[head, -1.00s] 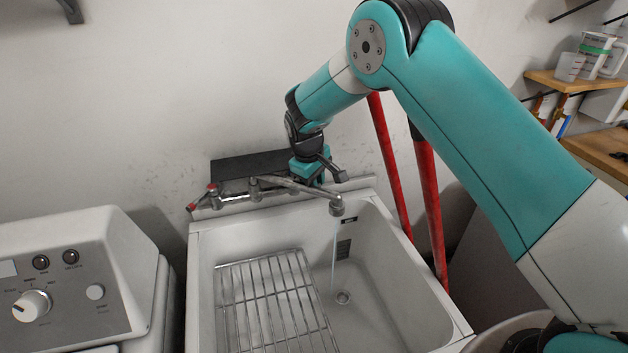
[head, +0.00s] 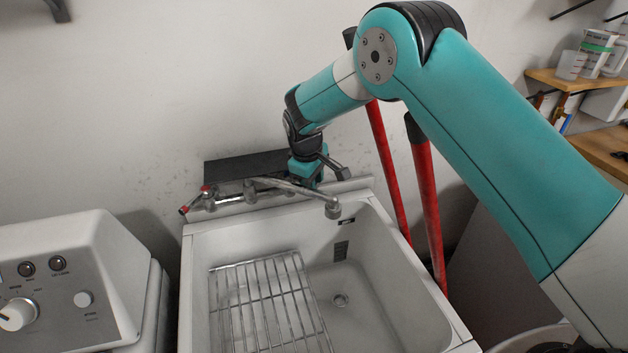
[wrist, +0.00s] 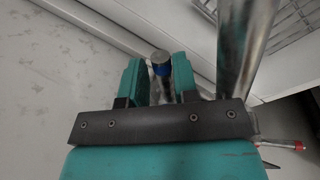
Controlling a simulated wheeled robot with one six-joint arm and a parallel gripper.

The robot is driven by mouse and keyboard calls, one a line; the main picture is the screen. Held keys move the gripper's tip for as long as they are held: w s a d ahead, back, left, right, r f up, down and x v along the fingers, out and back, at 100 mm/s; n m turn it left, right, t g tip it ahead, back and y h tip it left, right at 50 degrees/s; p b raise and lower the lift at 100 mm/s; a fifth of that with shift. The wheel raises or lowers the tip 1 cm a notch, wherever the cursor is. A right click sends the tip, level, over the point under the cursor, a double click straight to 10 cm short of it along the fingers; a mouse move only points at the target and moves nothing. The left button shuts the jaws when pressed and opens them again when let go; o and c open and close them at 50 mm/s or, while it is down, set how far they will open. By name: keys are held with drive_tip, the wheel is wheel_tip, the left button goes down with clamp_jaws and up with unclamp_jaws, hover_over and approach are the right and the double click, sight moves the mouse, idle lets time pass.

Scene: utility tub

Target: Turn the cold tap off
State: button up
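The cold tap's handle, with a blue end (wrist: 160,62), shows between the two teal fingers of my gripper (wrist: 160,78) in the wrist view. The fingers are apart, with a gap on the left side; the handle lies close to the right finger, and I cannot tell if they touch. In the head view my gripper (head: 308,174) is at the right end of the faucet body and hides the cold tap. The metal spout (head: 290,187) reaches out over the tub, and no water stream shows below its outlet.
The hot tap with red ends (head: 207,191) is at the faucet's left. The white tub (head: 452,325) holds a wire rack (head: 262,290). A washing machine (head: 75,270) stands at left. Red handles (head: 428,190) lean behind the tub at right.

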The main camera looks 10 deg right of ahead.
wheel_tip(320, 180, up, 17)
drive_tip(key=s+a+b, duration=0.2)
drive_tip(key=shift+s+a, duration=0.2)
drive_tip(key=shift+s, duration=0.1)
idle(0.4)
